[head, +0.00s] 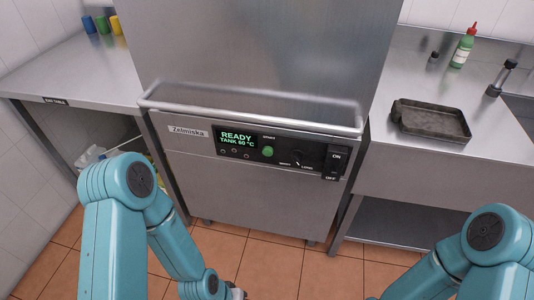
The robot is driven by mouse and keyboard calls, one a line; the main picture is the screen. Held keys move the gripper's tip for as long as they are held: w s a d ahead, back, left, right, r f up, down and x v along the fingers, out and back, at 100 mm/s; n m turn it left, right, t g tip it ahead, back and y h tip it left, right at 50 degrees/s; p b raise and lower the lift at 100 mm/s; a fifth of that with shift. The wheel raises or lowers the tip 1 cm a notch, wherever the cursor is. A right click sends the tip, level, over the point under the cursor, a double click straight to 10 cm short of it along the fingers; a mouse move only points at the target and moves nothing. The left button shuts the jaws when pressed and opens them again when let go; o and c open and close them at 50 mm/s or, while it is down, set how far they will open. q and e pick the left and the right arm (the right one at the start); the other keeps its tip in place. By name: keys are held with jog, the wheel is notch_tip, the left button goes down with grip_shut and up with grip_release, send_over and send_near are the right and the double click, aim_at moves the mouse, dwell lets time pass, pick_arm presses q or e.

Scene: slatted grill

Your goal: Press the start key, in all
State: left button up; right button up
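The start key is a round green button (268,151) on the dark control strip of the steel dishwasher (240,195), under a small label. The display (237,139) left of it reads READY, TANK 60 °C in green. My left arm reaches down to the bottom edge, where only a small dark part that may be my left gripper (236,291) shows, well below the key. Its fingers are hidden or cut off. My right arm bends at the lower right, and its gripper is out of view. Nothing is touching the key.
A knob (299,157) and an ON/OFF rocker (335,162) sit right of the key. A bar handle (250,118) runs above the panel. A steel table (75,75) stands left; the right counter (405,85) holds a dark tray (430,121) and a green bottle (463,50).

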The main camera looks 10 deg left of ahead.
pick_arm(q)
grip_shut()
dwell(1.5)
